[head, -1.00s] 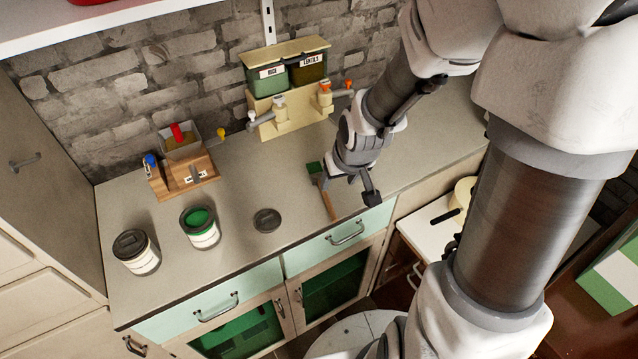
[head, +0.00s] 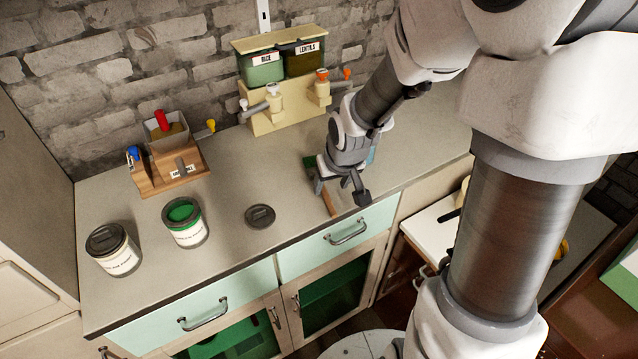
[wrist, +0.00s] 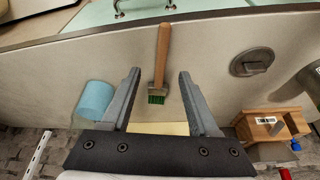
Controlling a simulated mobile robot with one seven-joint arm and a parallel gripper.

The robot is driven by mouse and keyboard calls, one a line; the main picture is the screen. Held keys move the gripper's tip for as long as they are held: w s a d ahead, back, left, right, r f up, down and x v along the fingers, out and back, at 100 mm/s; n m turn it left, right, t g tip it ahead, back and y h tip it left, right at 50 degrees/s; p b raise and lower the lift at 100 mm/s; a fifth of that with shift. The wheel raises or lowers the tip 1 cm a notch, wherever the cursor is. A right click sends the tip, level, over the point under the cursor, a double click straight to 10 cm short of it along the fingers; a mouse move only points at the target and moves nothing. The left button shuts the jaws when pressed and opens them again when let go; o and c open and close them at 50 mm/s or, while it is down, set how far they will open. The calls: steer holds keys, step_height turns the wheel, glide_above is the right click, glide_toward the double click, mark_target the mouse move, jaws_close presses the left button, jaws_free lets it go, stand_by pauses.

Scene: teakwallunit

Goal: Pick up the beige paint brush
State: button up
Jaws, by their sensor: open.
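The paint brush lies flat on the grey worktop, with a beige wooden handle (head: 329,203) toward the front edge and green bristles (head: 310,161) toward the wall. In the head view my gripper (head: 340,191) hides its middle. In the wrist view the whole brush (wrist: 162,55) shows between the two fingers, handle pointing up the picture and bristles (wrist: 156,99) down. My gripper (wrist: 158,73) is open and empty, with a gap on both sides of the brush. It is above the brush, and I see no contact.
A light blue cylinder (wrist: 96,98) stands close beside the left finger in the wrist view. A round dark lid (head: 260,216), an open green paint can (head: 185,222), a closed can (head: 113,249), a wooden dispenser (head: 170,163) and a rice and lentils dispenser (head: 283,100) share the worktop.

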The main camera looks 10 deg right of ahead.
mark_target(327, 197)
steer(key=shift+s+b+x, duration=0.15)
steer(key=shift+b+x, duration=1.15)
steer(key=shift+s+b+x, duration=0.1)
steer(key=shift+b+x, duration=1.15)
steer(key=shift+x, duration=0.05)
jaws_close()
